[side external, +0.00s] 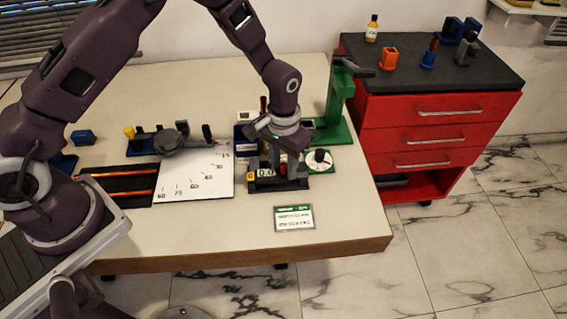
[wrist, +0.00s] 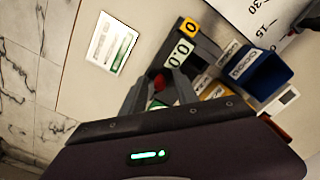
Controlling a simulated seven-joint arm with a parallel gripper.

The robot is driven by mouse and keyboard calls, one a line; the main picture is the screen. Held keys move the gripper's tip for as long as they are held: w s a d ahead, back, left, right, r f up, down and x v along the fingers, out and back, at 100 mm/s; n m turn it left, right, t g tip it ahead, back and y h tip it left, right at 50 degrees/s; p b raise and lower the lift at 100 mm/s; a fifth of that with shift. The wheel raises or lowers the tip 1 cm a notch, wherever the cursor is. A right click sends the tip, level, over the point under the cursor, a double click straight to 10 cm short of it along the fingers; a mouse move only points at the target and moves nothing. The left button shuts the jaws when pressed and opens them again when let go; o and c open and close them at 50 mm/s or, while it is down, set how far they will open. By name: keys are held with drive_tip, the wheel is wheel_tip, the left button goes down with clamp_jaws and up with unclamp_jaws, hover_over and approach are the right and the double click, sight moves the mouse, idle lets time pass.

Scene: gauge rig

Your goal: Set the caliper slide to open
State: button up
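The caliper (side external: 264,186) is a dark grey device on the table under my gripper. Its pale display reads 0.0 in the wrist view (wrist: 183,52), with a yellow square marked 0 (wrist: 188,28) at its end. A small red part (wrist: 158,84) shows between my fingers and looks like part of the slide. My gripper (side external: 284,167) points down at the caliper, and its fingertips (wrist: 158,76) stand apart on both sides of the red part. I cannot tell whether they touch it. The fingers hide part of the slide.
A label card (side external: 294,218) lies in front of the caliper. A round dial (side external: 320,160) and a green stand (side external: 338,100) are close on the right. A white scale plate (side external: 193,176) lies left, and a blue bin (wrist: 262,76) is close by.

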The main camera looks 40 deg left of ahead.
clamp_jaws()
idle(1.3)
